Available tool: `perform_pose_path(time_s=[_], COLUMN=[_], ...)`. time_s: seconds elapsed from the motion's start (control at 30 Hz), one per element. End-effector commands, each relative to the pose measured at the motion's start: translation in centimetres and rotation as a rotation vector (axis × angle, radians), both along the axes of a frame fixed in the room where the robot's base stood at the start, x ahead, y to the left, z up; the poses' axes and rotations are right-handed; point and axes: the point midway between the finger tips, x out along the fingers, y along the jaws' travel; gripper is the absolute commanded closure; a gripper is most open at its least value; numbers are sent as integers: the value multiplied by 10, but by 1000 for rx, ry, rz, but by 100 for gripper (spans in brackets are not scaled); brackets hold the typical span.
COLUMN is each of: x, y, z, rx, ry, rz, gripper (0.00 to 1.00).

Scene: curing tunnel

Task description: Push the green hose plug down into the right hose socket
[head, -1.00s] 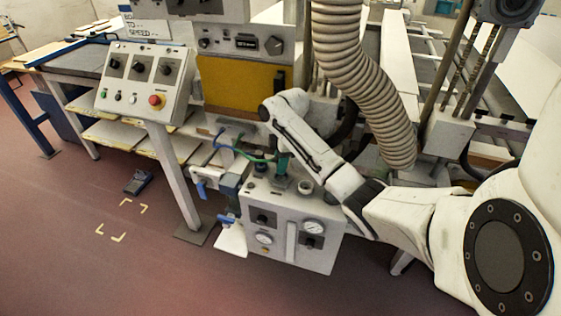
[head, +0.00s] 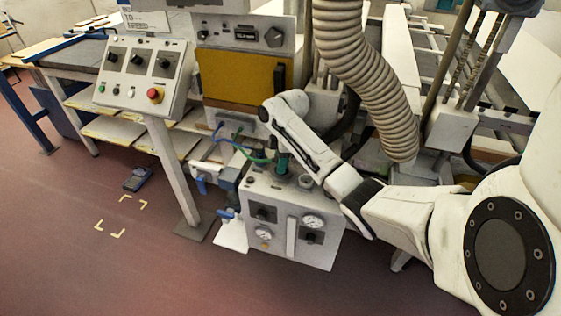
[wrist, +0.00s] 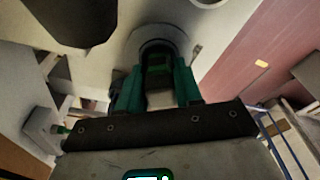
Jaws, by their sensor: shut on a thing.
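My gripper (head: 282,164) is over the top of the grey valve box (head: 318,257), pointing down. In the wrist view its two teal fingers (wrist: 157,90) are shut on the green hose plug (wrist: 158,64), which shows as a dark green piece between them. A round grey socket ring (wrist: 160,38) lies just beyond the plug, in line with it. How deep the plug sits in it is hidden. In the head view the fingers hide the plug, and a green hose (head: 252,158) runs off to the left. A round fitting (head: 305,181) stands right of my gripper.
A thick ribbed duct (head: 365,75) hangs close behind my arm. A control panel (head: 142,75) stands at left. The floor at front left is mostly clear.

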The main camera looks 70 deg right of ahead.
Motion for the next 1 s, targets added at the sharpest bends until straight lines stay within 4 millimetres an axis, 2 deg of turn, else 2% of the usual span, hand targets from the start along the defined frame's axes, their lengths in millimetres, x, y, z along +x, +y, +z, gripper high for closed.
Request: perform_pose_path(time_s=[0.87,0.9,1.0], x=[0,0,0], y=[0,0,0], z=[-6,-6,-6], rx=[0,0,0], ry=[0,0,0], rz=[0,0,0], gripper=[97,64,54])
